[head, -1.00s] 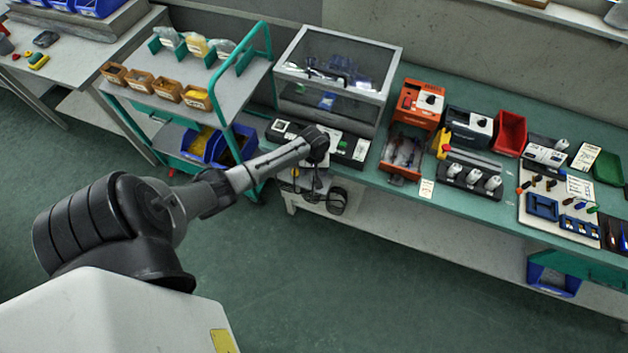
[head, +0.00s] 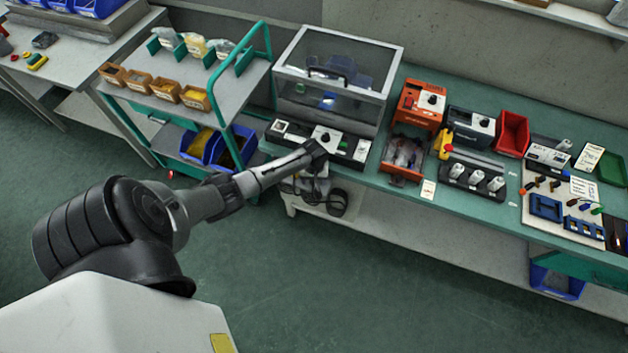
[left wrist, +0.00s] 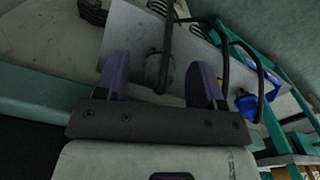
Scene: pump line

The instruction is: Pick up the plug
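My left gripper (head: 314,156) is at the front edge of the green bench, below the glazed cabinet; its fingers are hard to make out in the head view. In the left wrist view the two purple fingers (left wrist: 162,62) are apart. A dark grey cylindrical piece (left wrist: 158,74) on a black cable shows between them, with no clear contact. A blue plug-like piece (left wrist: 247,104) appears to hang by a black cable right of the right finger. I cannot tell for sure which piece is the plug. My right gripper is not in view.
Coiled black cables (head: 335,202) lie on the shelf under the bench. The glazed cabinet (head: 385,82) stands above the gripper. A teal cart (head: 262,95) with blue bins (head: 198,147) stands close on the left. The floor in front is clear.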

